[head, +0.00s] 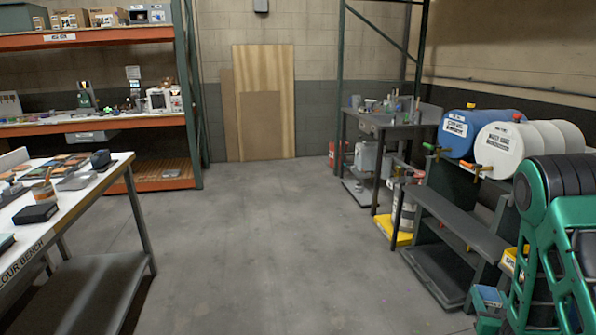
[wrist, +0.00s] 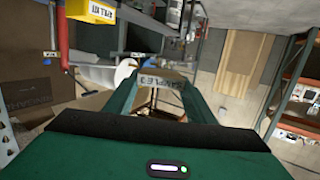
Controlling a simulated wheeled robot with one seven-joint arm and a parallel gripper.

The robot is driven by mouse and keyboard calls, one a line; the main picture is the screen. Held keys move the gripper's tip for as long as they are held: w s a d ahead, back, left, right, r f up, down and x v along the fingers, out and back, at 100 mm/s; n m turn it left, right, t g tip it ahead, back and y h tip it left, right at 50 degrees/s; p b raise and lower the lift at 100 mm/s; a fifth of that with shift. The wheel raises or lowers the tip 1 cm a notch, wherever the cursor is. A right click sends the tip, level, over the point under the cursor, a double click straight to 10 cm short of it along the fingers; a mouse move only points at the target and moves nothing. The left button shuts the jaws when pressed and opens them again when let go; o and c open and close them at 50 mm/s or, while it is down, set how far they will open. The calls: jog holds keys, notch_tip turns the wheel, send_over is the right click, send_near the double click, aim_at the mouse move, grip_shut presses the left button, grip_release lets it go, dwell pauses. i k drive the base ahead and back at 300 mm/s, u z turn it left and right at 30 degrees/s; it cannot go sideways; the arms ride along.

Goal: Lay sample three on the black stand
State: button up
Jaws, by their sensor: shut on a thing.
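My gripper (wrist: 160,92) shows in the wrist view with its two green fingers shut on sample three (wrist: 163,80), a small pale piece with a dark label that reads upside down. The piece is held off any surface, between the fingertips; its lower part is partly hidden. In the head view my gripper is not visible, only my folded green arm at the right edge. A black block (head: 36,213) lies on the white bench at the left and may be the black stand; I cannot tell for sure.
The white bench (head: 118,163) holds a dark rounded device (head: 100,159), a wooden-coloured pot (head: 43,193) and several flat sample pieces. A drum rack with a blue drum (head: 458,133) and a white drum (head: 497,150) stands at the right. The floor (head: 270,230) between is clear.

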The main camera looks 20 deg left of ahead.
aim_at(39, 209)
jog(key=u, duration=0.95)
